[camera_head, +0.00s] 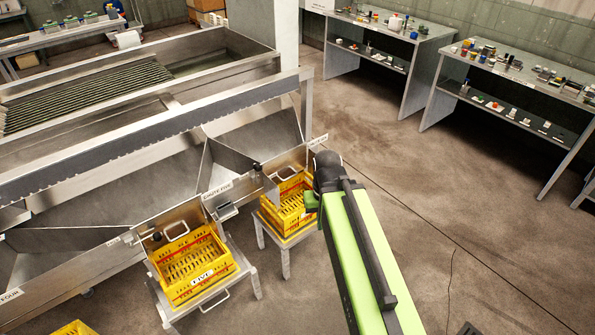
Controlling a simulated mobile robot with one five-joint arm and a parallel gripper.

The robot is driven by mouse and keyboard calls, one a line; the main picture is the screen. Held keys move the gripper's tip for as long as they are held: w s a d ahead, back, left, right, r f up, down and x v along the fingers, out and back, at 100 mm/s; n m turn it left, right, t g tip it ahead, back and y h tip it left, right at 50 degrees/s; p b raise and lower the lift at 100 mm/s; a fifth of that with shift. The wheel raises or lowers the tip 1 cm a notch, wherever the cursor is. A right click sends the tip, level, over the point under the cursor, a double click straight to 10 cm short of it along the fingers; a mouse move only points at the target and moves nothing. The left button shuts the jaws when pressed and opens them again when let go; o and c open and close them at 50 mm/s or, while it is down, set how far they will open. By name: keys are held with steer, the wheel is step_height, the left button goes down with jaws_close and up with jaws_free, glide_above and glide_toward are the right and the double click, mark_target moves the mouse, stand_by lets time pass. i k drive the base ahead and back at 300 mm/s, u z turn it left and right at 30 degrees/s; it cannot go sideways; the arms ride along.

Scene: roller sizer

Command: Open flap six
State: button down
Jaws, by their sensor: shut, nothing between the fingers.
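The rightmost chute of the steel sizer has a metal flap (286,168) with a pale bar handle and a small dark knob at its upper left. I take it as flap six; the small sign (318,140) by its right end is too small to read surely. The flap stands upright across the chute mouth, above a yellow crate (289,215). My green arm reaches from the bottom right, and its dark joint is just right of this crate, hiding part of it.
A similar flap (172,224) and yellow crate (197,266) on a stand are at the left. The long sizer frame (160,126) runs behind the chutes. Two work benches (388,30) (520,72) with small items stand at the back right. The floor between is clear except for thin cables.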

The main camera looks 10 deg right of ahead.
mark_target(286, 166)
steer(key=u, duration=0.15)
steer(key=i, duration=0.9)
steer(key=z, duration=0.7)
steer(key=k, duration=0.1)
steer(key=u, duration=3.3)
steer(key=k, duration=1.25)
steer(key=z, duration=1.05)
steer(key=i, duration=1)
steer(key=u, duration=0.05)
